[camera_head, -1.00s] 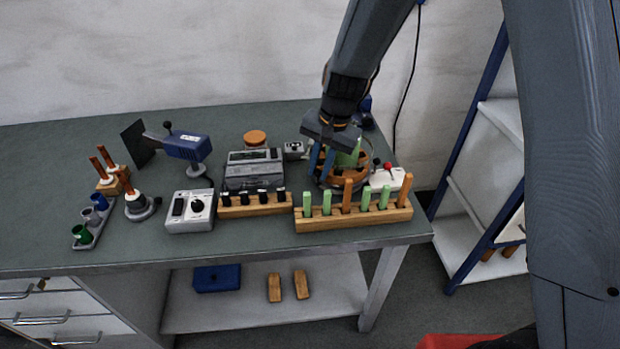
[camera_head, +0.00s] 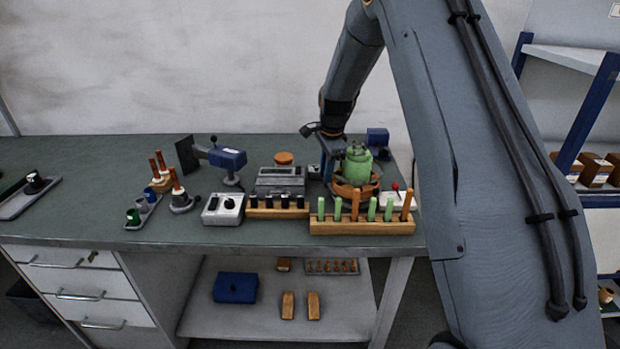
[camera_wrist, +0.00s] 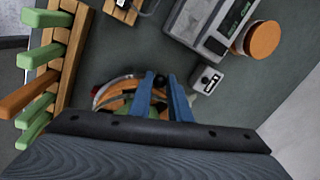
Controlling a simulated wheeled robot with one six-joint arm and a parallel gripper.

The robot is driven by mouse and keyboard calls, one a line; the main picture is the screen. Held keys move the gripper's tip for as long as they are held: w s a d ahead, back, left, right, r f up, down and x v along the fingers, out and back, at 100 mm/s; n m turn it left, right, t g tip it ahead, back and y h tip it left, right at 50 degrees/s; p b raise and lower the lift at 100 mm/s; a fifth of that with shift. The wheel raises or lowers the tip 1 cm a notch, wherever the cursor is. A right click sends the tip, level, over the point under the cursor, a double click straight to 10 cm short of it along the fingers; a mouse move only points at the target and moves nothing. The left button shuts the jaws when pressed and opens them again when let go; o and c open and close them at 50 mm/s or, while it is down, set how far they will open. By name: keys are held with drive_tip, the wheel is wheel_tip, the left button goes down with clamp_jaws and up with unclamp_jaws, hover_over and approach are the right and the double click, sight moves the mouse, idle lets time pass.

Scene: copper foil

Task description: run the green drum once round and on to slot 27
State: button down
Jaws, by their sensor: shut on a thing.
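The green drum (camera_head: 357,163) stands upright on a round orange-brown base (camera_head: 354,187) at the right end of the bench. My gripper (camera_head: 333,168) reaches down at the drum's left side, with blue fingers pointing down. In the wrist view my gripper (camera_wrist: 160,82) has its fingertips close around a small dark knob (camera_wrist: 160,79). Under the fingers, part of the round base (camera_wrist: 118,98) shows, and the drum is mostly hidden by my gripper. Slot numbers are too small to read, so I cannot tell which slot the drum is at.
A wooden rack (camera_head: 362,227) with green and orange pegs stands in front of the drum. A white box with a red knob (camera_head: 396,198) is to its right. A grey device (camera_head: 281,181) and a lower rack of dark pieces (camera_head: 277,211) lie to the left.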

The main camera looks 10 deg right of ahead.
drive_tip(key=shift+w+d, duration=0.1)
drive_tip(key=shift+d, duration=0.1)
idle(0.3)
drive_tip(key=c, duration=1.9)
unclamp_jaws()
drive_tip(key=shift+c, duration=0.2)
wheel_tip(320, 180, up, 8)
drive_tip(key=s+b, duration=0.1)
drive_tip(key=b, duration=0.1)
drive_tip(key=shift+s, duration=0.25)
drive_tip(key=shift+f, duration=0.15)
drive_tip(key=s+a+f+n, duration=0.2)
drive_tip(key=s+n, duration=0.6)
drive_tip(key=s, duration=0.9)
drive_tip(key=s+a+f+n+b, duration=0.1)
drive_tip(key=s+a+f+n, duration=0.1)
drive_tip(key=s+n, duration=0.7)
drive_tip(key=s+a, duration=0.1)
drive_tip(key=s, duration=0.6)
drive_tip(key=shift+s+a+f+g, duration=0.2)
drive_tip(key=shift+s+g, duration=0.2)
